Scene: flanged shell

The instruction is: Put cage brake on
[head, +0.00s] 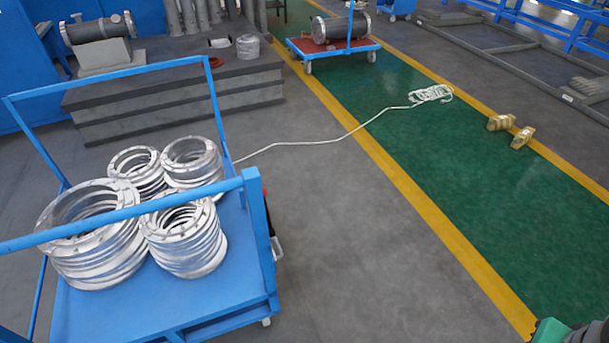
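A blue railed trolley (140,311) stands at the left front, carrying several stacks of silver flanged rings (180,235). I take it to be the cage. On the right side of its near post is a small red part (264,194), with a pale lever-like part (276,243) below it. This may be the brake, but the post partly hides it and I cannot tell its setting. A small wheel (266,321) shows under the near right corner.
Grey floor lies open right of the trolley, crossed by a white rope (340,138). A green lane (430,160) with yellow edges holds brass-coloured pieces (522,138). A low trolley (300,47) carries a flanged shell (341,27). A dark grey step (180,105) stands behind.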

